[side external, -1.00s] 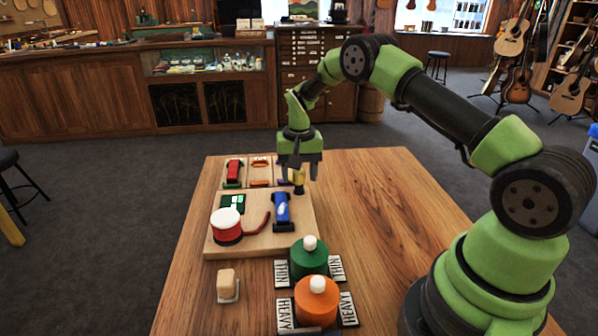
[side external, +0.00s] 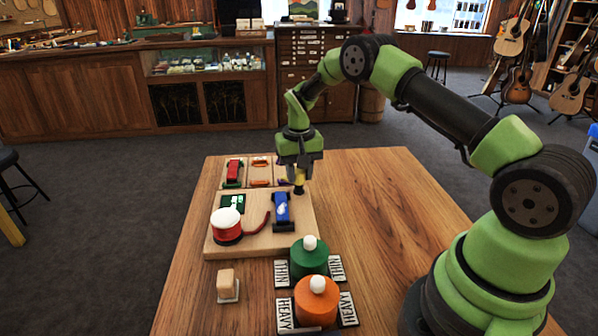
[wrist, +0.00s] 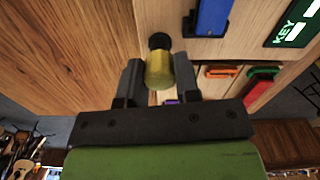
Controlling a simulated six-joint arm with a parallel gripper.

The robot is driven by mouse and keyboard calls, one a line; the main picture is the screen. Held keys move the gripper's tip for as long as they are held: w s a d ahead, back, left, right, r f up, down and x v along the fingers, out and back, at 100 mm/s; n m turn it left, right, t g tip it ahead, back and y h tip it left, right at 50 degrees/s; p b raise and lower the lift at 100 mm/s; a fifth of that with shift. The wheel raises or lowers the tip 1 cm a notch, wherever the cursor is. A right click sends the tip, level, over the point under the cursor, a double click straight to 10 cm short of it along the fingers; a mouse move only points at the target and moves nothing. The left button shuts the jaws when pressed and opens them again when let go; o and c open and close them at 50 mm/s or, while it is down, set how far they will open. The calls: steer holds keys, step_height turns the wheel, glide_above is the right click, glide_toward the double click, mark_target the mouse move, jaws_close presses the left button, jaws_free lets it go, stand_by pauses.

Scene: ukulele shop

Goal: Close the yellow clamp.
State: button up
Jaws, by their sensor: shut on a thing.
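The yellow clamp (side external: 299,175) shows as a short yellow cylinder with a dark end, at the right edge of the wooden board. In the wrist view the yellow cylinder (wrist: 159,70) sits between the two fingers, its dark end (wrist: 159,41) beyond their tips. My gripper (side external: 298,180) points down and is shut on the yellow clamp; in the wrist view the gripper (wrist: 159,76) has a finger on each side. Some of the clamp is hidden by the fingers in the side view.
Green (side external: 309,257) and orange (side external: 316,302) knobbed weights stand in front. The table's right side is clear.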

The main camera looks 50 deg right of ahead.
mark_target(299, 171)
steer(key=n, duration=1.4)
steer(key=shift+w, duration=0.1)
stand_by(0.5)
steer(key=o, duration=0.9)
step_height(299, 171, up, 10)
